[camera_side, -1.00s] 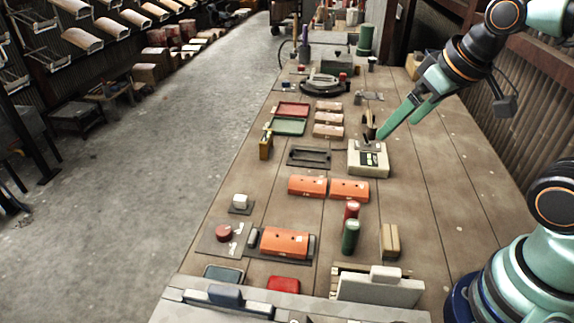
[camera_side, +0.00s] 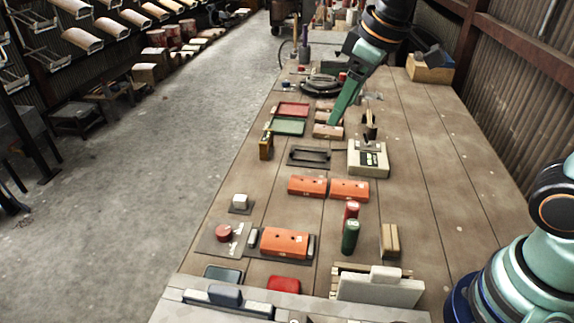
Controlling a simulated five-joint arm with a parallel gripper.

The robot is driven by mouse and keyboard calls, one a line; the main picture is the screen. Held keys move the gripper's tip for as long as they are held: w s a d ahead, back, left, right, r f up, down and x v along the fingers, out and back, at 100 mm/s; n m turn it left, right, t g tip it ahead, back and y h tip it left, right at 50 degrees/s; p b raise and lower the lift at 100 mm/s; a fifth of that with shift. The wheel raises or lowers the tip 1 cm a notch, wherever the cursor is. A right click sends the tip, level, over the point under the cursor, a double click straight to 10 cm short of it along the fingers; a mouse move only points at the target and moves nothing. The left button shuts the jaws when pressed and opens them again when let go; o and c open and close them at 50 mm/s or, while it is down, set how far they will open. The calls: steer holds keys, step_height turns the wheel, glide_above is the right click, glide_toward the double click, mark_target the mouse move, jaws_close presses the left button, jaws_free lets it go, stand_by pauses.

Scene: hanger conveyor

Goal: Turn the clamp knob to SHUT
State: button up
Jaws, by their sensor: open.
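A round red knob (camera_side: 224,232) sits on a grey plate with small pale marks at the front left of the bench; it looks like the clamp knob, but its setting is too small to read. Just right of it, an orange block (camera_side: 285,242) lies on a dark holder with a small grey piece at its left end. My gripper (camera_side: 333,122) is open and empty, pointing down over the pink blocks (camera_side: 329,131) farther back, well away from the knob. The two fingers overlap in this view.
A cream box with a lever (camera_side: 368,160) stands right of centre. A green cylinder (camera_side: 350,238) and a red one stand right of the holder. The bench's right side is mostly clear.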

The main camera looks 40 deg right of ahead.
steer(key=w+a+f+n+g, duration=0.1)
steer(key=w+a+f+n, duration=0.1)
steer(key=w+a+n, duration=0.3)
steer(key=w+a+f+n+g, duration=0.1)
steer(key=w+a+f, duration=0.15)
steer(key=a, duration=0.45)
steer(key=n+g, duration=0.2)
steer(key=n, duration=0.3)
glide_toward(223, 231)
steer(key=shift+h, duration=0.3)
steer(key=f, duration=0.8)
steer(key=shift+a+f, duration=0.3)
steer(key=shift+f, duration=0.1)
jaws_close()
